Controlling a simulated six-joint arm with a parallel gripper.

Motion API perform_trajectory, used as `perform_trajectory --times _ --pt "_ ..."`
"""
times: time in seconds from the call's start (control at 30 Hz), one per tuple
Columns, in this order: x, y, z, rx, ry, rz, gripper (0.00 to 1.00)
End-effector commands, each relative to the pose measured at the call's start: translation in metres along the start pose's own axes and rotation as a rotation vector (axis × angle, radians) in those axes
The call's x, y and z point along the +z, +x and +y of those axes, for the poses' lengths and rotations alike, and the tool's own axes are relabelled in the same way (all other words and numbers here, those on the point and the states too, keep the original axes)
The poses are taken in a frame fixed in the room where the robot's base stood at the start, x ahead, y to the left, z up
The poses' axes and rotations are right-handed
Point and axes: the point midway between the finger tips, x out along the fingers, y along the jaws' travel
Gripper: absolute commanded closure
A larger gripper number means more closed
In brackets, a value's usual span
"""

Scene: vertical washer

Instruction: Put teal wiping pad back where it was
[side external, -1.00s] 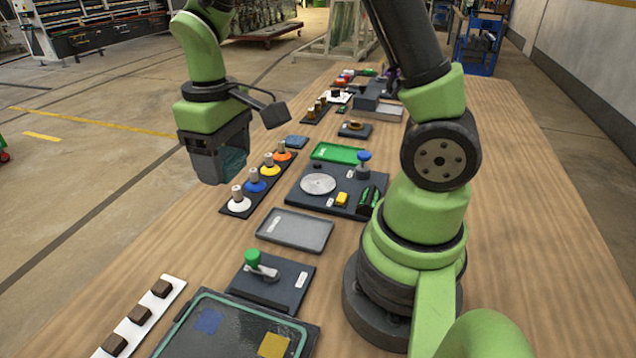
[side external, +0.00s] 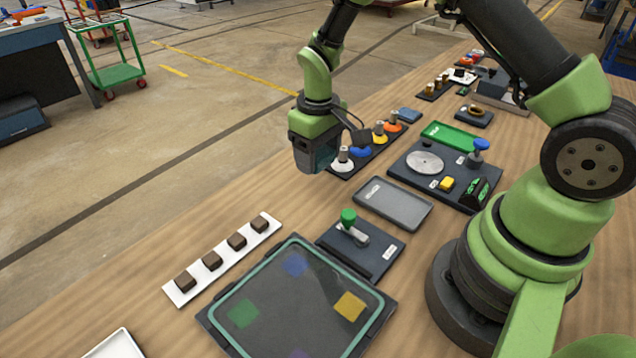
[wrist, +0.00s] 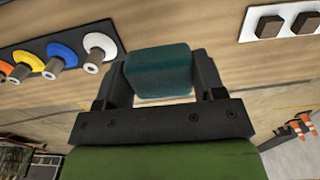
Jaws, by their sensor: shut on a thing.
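The teal wiping pad (wrist: 158,72) is a rounded block held between the two fingers of my gripper (wrist: 155,85) in the wrist view. In the side view, my gripper (side external: 318,160) is shut on it and held in the air near the white knob at the near end of the knob strip. The pad is mostly hidden by the fingers there. A dark framed panel (side external: 272,325) with a teal border and coloured squares lies nearer the camera. A shallow grey tray (side external: 393,203) lies to the right of my gripper.
A white strip (side external: 222,262) with several brown blocks lies left of the panel. A green-knobbed lever plate (side external: 360,248) stands between panel and tray. The knob strip (side external: 375,145) is close to my gripper. Bare wood shows between the white strip and my gripper.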

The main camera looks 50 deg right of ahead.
Motion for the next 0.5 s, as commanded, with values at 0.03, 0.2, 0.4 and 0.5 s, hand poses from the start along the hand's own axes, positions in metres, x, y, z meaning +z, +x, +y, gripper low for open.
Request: perform_trajectory --times 0.03,0.2,0.4,0.5 --pt "0.001 0.009 0.0 0.0 0.0 -0.004 0.59" --pt "0.0 0.027 0.0 0.0 0.001 -0.001 0.59" --pt "0.001 0.057 0.0 0.0 0.001 -0.002 0.59" --pt "0.0 0.065 0.0 0.0 0.001 0.0 0.59"
